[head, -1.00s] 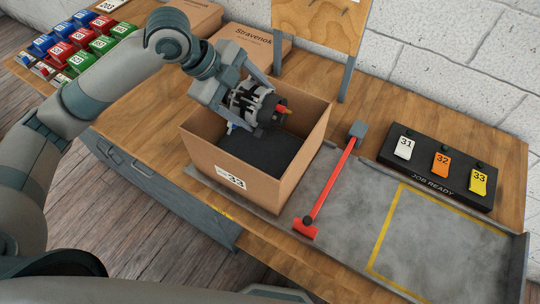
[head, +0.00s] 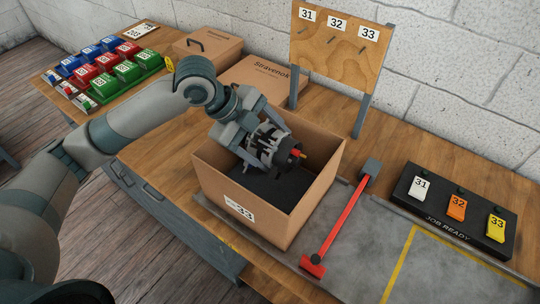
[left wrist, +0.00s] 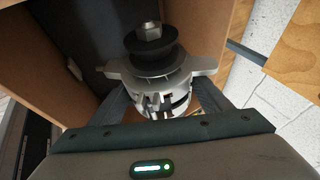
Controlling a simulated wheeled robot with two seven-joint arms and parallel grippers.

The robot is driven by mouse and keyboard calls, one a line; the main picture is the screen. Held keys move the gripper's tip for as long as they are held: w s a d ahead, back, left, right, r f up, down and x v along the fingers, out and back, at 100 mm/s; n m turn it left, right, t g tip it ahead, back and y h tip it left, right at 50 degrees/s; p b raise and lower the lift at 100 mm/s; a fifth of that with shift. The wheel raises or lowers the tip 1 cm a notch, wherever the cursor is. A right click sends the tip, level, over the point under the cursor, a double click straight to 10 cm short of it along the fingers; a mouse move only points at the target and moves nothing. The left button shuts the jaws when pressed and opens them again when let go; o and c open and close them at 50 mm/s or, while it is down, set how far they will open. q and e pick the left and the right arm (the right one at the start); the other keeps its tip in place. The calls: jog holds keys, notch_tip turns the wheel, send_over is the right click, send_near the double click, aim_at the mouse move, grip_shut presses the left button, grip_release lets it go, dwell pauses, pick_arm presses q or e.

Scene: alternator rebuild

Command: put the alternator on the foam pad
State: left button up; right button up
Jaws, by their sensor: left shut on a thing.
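The alternator (head: 267,146), silver and black with a red-tipped part on its right end, is held in my left gripper (head: 248,138) at the mouth of the open cardboard box (head: 222,196) labelled 33. The dark foam pad (head: 268,190) lies on the box floor, partly hidden by the alternator. I cannot tell whether the alternator touches the pad. In the left wrist view the alternator (left wrist: 158,75) sits between the two fingers, its dark pulley and nut pointing away from the palm. My right gripper is not in view.
A red bar (head: 340,222) lies right of the box on the grey metal tray (head: 375,255). The JOB READY panel (head: 455,208) holds white, orange and yellow tags. A pegboard (head: 334,45) and closed Stravenok boxes (head: 262,80) stand behind. Coloured bins (head: 100,66) sit far left.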

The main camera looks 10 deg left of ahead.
pick_arm(q)
jog(key=shift+w+d+f+p, duration=0.1)
jog(key=shift+f+p, duration=0.55)
jog(key=shift+f, duration=1.65)
jog(key=shift+f+p, duration=0.5)
jog(key=shift+f, duration=1.4)
jog(key=shift+f, duration=0.4)
jog(key=o, duration=1.7)
jog(key=shift+f, duration=0.35)
jog(key=shift+o, duration=0.4)
jog(key=shift+s+r, duration=0.1)
jog(key=shift+s, duration=0.2)
jog(key=shift+r, duration=0.1)
